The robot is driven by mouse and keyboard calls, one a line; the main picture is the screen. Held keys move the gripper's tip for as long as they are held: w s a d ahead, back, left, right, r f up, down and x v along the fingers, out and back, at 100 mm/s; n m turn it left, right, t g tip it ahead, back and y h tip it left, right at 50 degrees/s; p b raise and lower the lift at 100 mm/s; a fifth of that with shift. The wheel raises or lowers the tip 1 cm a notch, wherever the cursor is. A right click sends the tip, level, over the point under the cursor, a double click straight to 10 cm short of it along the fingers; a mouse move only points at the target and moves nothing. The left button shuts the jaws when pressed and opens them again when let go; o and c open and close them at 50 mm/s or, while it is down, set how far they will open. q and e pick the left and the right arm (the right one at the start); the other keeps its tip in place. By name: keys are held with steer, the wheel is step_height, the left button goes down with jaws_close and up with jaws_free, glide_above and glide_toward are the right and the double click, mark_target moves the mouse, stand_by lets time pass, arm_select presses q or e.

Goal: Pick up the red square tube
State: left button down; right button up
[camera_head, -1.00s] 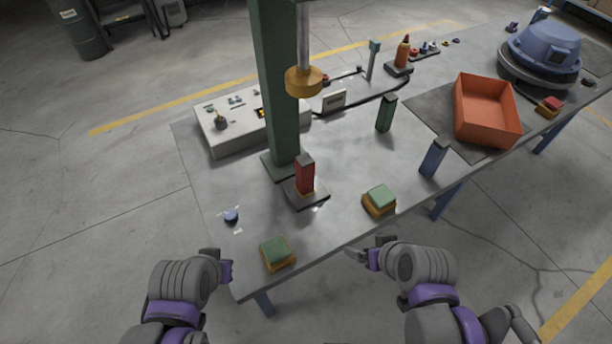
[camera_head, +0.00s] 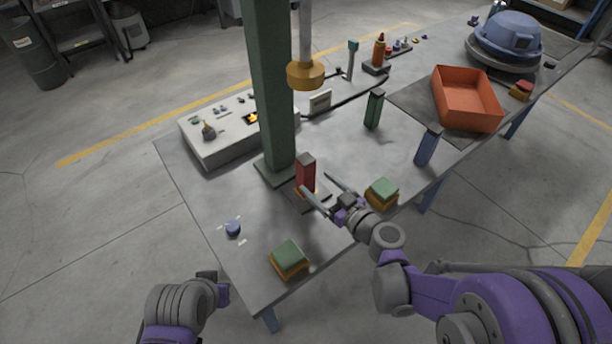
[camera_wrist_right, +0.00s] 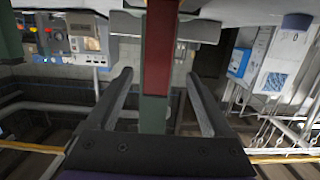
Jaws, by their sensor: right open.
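The red square tube (camera_head: 305,171) stands upright on a small dark base plate beside the green column's foot. My right gripper (camera_head: 316,183) is open at the tube's near right side, its fingers pointing toward it. In the right wrist view the tube (camera_wrist_right: 160,50) lies in line with the gap between the two open fingers (camera_wrist_right: 159,78), with grey-green behind it. I cannot tell whether a finger touches it. My left gripper (camera_head: 221,289) is low at the left, off the table's front edge; its fingers are not clear.
A green column (camera_head: 272,100) rises right behind the tube, with a brass-coloured press head (camera_head: 306,75) hanging above. Green-and-yellow blocks (camera_head: 290,258) and (camera_head: 382,192) sit near the table edge. A green tube (camera_head: 374,109), a blue tube (camera_head: 428,146) and an orange bin (camera_head: 468,100) stand to the right.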

mark_target(310, 175)
steer(key=x, duration=0.6)
steer(key=shift+w+a+r, duration=0.1)
steer(key=shift+w+r, duration=0.1)
steer(key=shift+w, duration=0.2)
steer(key=shift+c, duration=0.2)
jaws_close()
